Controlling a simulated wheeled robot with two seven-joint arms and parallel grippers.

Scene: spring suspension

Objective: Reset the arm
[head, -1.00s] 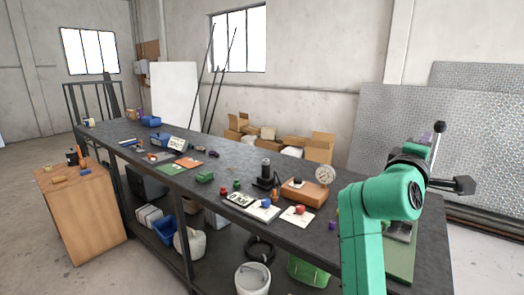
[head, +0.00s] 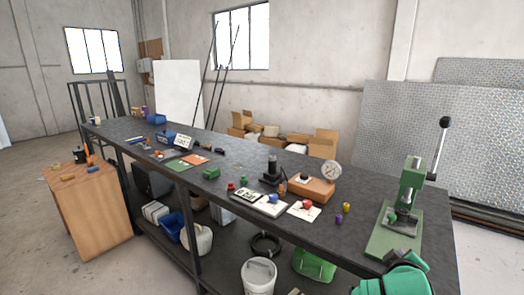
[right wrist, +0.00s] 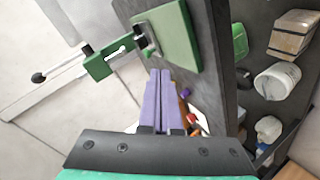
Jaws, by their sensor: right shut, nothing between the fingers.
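My right arm shows at the bottom right of the head view, low in front of the green lever press. In the right wrist view, the two purple fingers of my right gripper (right wrist: 161,76) are together and empty. The press (head: 411,190) stands upright at the right end of the dark workbench (head: 345,240), its lever with a black knob pointing up. It also shows in the right wrist view (right wrist: 180,40), beyond the fingertips and apart from them. A small green piece (head: 391,216) is at the press. My left gripper is out of view.
A round dial gauge (head: 331,169), an orange-brown box (head: 311,188), red and blue knobbed parts on white cards, and small purple and yellow pieces (head: 343,211) lie left of the press. A white bucket (head: 258,276) is below the bench. A wooden cabinet (head: 92,215) stands left.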

